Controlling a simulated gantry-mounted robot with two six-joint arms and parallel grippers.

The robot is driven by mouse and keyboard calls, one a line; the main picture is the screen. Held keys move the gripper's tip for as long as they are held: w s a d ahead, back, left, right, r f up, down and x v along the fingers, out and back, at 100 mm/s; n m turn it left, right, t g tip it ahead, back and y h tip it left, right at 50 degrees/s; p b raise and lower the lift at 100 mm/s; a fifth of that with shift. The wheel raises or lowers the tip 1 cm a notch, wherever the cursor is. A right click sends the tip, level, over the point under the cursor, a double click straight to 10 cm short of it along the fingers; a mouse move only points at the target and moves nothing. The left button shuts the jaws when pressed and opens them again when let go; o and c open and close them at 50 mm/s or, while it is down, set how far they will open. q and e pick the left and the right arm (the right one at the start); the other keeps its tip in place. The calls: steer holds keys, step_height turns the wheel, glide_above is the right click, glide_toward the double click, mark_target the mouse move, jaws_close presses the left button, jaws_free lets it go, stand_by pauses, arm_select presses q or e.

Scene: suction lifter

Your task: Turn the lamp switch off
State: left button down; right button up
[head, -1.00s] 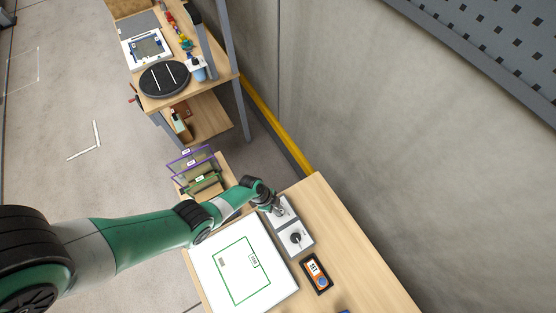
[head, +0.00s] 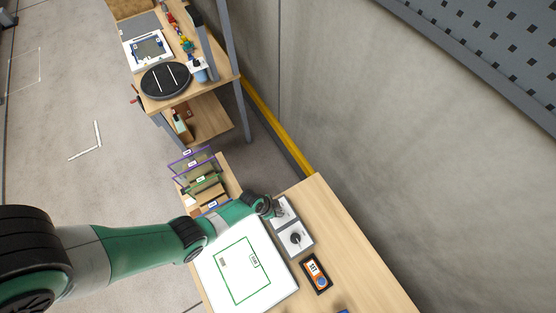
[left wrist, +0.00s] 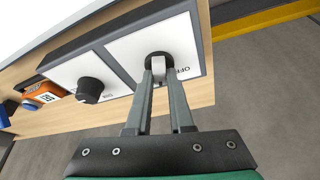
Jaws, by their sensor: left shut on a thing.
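A grey-framed panel with two white plates (head: 305,245) lies on the wooden table. In the left wrist view, the far plate (left wrist: 185,45) bears the word OFF and a small switch (left wrist: 158,58) with a dark round base. My left gripper (left wrist: 159,76) is shut on this switch, its two fingers on either side of the pale lever. In the head view my left gripper (head: 277,211) reaches the far end of the panel and hides the switch. A black round knob (head: 295,238) stands on the nearer plate; it also shows in the left wrist view (left wrist: 90,88). My right gripper is not in view.
A white board with a green outline (head: 225,290) lies left of the panel. An orange and black meter (head: 316,272) lies close to the panel's near end. A rack of framed cards (head: 200,180) stands behind. The table right of the panel is clear.

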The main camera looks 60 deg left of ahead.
arm_select(q)
steer(key=n+y, duration=0.1)
steer(key=n, duration=0.1)
steer(key=shift+d+n, duration=0.1)
steer(key=shift+n, duration=0.3)
steer(key=n+y, duration=0.1)
steer(key=n, duration=0.1)
steer(key=shift+d+n, duration=0.1)
steer(key=shift+n, duration=0.2)
steer(key=n+y+b, duration=0.1)
steer(key=n, duration=0.2)
steer(key=shift+f+n+y+b, duration=0.15)
steer(key=shift+n+y+b, duration=0.15)
steer(key=shift+b, duration=0.05)
steer(key=shift+d+n+g+y+b, duration=0.1)
steer(key=shift+n+g+y+b, duration=0.5)
steer(key=shift+n, duration=1)
steer(key=c, duration=0.8)
jaws_free()
steer(key=shift+r, duration=0.2)
